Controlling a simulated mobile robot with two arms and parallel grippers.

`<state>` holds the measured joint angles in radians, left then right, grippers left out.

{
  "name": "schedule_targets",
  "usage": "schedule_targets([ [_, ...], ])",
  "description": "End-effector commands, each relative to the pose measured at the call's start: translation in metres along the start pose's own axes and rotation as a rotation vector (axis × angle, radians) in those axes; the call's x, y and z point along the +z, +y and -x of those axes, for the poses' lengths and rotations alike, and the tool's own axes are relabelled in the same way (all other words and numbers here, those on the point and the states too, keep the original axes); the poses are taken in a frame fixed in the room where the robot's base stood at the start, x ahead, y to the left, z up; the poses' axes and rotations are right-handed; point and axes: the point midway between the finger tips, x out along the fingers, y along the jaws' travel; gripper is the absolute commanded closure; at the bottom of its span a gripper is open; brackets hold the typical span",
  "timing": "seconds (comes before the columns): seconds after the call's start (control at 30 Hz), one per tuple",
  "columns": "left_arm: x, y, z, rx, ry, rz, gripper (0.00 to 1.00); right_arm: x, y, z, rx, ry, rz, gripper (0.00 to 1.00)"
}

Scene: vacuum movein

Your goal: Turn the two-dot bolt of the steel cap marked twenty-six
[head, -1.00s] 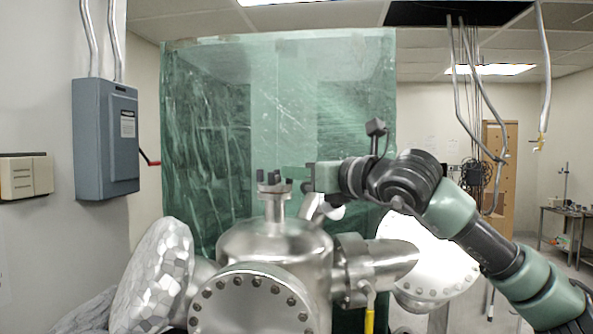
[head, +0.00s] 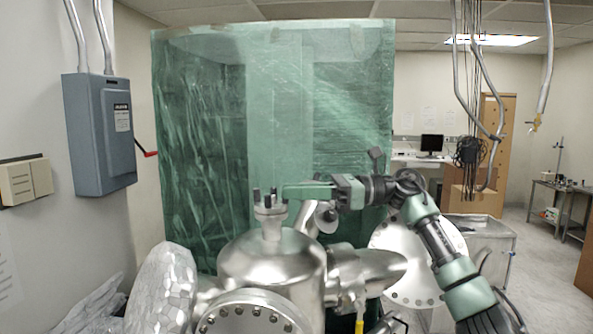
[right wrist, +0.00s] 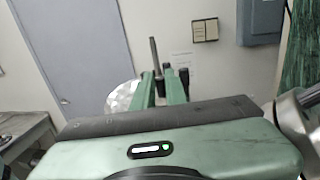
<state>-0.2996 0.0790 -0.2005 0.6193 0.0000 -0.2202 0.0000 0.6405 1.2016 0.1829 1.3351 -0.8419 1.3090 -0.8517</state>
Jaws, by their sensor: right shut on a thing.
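A small steel cap (head: 269,212) with several dark upright bolts sits on the neck of the steel vessel (head: 272,262). No number or dots are readable, so I cannot tell which bolt is the two-dot one. My right gripper (head: 284,191) comes in level from the right, with its fingertips at the bolt on the cap's right side. In the right wrist view its two green fingers (right wrist: 160,88) are shut on a dark upright bolt (right wrist: 157,74); another dark bolt (right wrist: 184,76) shows just right of them. The fingers partly hide the cap. My left gripper is not in view.
A large bolted flange (head: 247,318) faces forward on the vessel. A tilted pipe stub (head: 326,216) rises close below my right gripper. A foil-covered part (head: 163,290) stands left. Green plastic sheeting (head: 215,130) hangs behind, and a grey switch box (head: 100,135) is on the left wall.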

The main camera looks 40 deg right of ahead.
Motion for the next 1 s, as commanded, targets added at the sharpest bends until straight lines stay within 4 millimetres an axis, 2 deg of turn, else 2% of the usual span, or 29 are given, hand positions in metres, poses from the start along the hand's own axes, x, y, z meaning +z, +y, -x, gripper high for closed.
schedule_targets([
  [0.03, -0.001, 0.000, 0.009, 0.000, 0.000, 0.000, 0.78, 0.006, -0.002, 0.000, 0.035, -0.006, -0.001, 1.00],
  [0.1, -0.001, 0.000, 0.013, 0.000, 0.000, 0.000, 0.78, 0.005, -0.003, 0.000, 0.081, -0.005, 0.000, 1.00],
  [0.5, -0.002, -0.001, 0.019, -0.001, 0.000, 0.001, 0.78, -0.001, -0.006, -0.001, 0.256, 0.002, 0.002, 1.00],
  [1.0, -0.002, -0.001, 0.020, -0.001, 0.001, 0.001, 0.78, -0.004, -0.007, -0.002, 0.296, 0.009, -0.002, 1.00],
])
